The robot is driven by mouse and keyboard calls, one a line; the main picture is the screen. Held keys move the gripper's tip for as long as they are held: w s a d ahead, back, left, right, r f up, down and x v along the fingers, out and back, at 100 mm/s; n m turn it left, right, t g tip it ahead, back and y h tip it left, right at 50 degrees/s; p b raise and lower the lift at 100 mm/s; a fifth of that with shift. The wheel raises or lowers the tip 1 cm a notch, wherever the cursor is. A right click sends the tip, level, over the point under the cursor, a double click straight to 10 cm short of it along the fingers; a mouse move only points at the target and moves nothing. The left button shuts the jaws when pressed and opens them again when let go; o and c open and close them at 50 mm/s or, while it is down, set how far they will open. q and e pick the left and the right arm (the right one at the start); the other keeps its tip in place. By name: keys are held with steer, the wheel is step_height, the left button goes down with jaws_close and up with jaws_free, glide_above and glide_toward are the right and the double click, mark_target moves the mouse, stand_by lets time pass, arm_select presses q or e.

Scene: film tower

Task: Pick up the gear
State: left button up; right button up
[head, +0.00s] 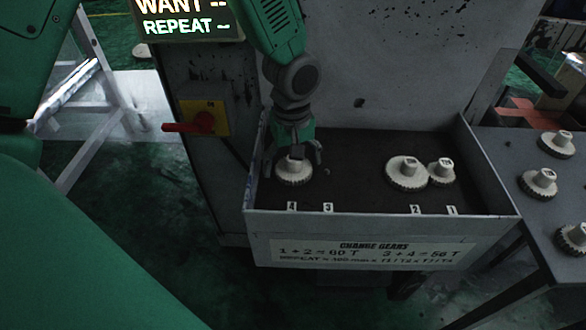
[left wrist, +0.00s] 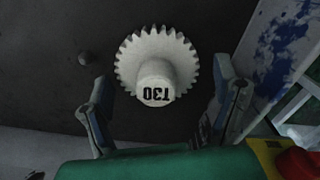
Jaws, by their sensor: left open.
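A pale toothed gear (head: 294,172) with a raised hub sits at place 4, at the left end of the grey tray (head: 380,222). In the left wrist view the gear (left wrist: 157,62) lies between the fingers, its hub marked T30, upside down in the picture. My left gripper (head: 294,150) is open and points down right over this gear. In the left wrist view its fingers (left wrist: 158,112) stand to either side of the hub, apart from it. Two more gears, a larger one (head: 406,174) and a smaller one (head: 441,172), sit side by side at places 2 and 1. My right gripper is not in view.
A side table (head: 510,200) at the right holds several gears. The tray has raised walls at its sides and front. A red switch handle (head: 188,126) on a yellow plate juts out left of the tray. Place 3 is empty.

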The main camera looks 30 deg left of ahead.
arm_select(q)
steer(key=shift+d, duration=0.2)
steer(key=shift+c, duration=0.3)
steer(key=shift+d+r, duration=0.1)
steer(key=shift+d, duration=0.1)
steer(key=c, duration=1.2)
steer(key=shift+c, duration=0.2)
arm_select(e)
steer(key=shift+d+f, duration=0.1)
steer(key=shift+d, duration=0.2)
arm_select(q)
steer(key=shift+a, duration=0.15)
steer(key=shift+r, duration=0.15)
step_height(320, 180, up, 10)
steer(key=shift+f+p, duration=0.2)
steer(key=shift+p, duration=1)
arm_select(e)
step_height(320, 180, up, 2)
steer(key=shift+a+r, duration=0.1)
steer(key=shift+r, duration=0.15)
